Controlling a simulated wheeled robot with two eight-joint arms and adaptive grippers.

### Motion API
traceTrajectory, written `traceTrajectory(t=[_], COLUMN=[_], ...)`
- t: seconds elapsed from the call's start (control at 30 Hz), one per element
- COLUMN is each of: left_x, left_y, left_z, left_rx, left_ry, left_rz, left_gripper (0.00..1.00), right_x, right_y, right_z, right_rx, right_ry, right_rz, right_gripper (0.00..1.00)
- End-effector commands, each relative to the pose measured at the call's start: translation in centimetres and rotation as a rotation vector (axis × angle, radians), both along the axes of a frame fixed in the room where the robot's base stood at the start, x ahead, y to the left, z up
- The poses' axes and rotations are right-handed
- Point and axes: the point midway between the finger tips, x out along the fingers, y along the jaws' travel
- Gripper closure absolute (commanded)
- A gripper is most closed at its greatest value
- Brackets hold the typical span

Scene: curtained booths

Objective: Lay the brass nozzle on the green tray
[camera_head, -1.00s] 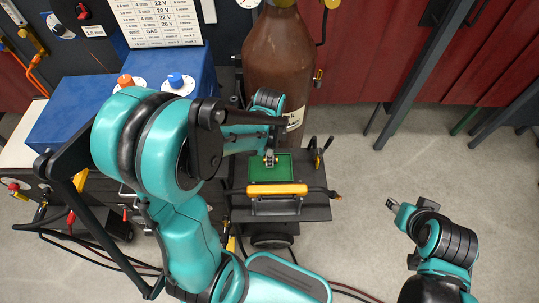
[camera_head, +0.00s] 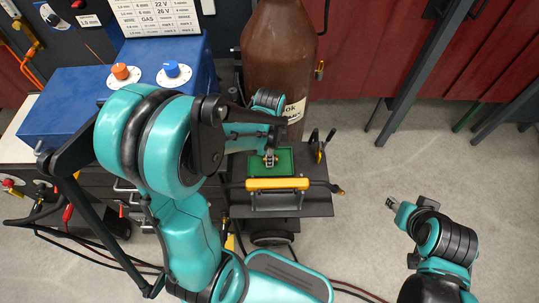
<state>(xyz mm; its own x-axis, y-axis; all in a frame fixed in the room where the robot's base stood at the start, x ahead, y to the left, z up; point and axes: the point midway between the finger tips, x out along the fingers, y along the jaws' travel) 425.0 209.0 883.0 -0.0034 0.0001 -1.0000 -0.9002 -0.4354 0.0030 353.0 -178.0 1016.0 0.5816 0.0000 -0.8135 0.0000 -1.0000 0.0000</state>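The green tray (camera_head: 286,164) lies on a dark cart shelf just beyond the yellow handle, below the brown gas cylinder. My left gripper (camera_head: 270,160) points down over the middle of the tray. Its fingers are small and partly covered by my arm, so I cannot tell whether they are open or shut, or whether they touch the tray. I cannot make out the brass nozzle; it may be hidden at the fingertips. My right gripper (camera_head: 391,203) is off to the right over the floor, away from the tray, with no object visible at it.
The gas cylinder (camera_head: 277,70) stands right behind the tray. The yellow handle (camera_head: 278,184) crosses in front of it. A blue machine (camera_head: 66,105) with orange and blue knobs is at left. Cables run along the floor.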

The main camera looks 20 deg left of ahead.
Motion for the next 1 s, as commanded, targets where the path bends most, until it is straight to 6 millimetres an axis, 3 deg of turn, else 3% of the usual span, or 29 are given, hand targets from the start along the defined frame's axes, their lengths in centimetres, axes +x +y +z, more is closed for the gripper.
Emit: traceTrajectory(t=[0.03,0.1,0.47,0.57,1.0], left_x=[0.0,0.0,0.0,0.0,0.0], left_y=[0.0,0.0,0.0,0.0,0.0], left_z=[0.0,0.0,0.4,1.5,10.1], left_rx=[0.000,0.000,0.000,0.000,0.000], left_ry=[0.000,0.000,0.000,0.000,0.000], left_rz=[0.000,0.000,0.000,0.000,0.000], left_gripper=[0.65,0.51,0.51,0.51,0.51], right_x=[0.0,0.0,0.0,0.0,0.0], right_y=[0.0,0.0,0.0,0.0,0.0], right_z=[0.0,0.0,0.0,0.0,0.0], right_rx=[0.000,0.000,0.000,0.000,0.000], right_ry=[0.000,0.000,0.000,0.000,0.000], right_rz=[0.000,0.000,0.000,0.000,0.000], right_gripper=[0.60,0.60,0.60,0.60,0.60])
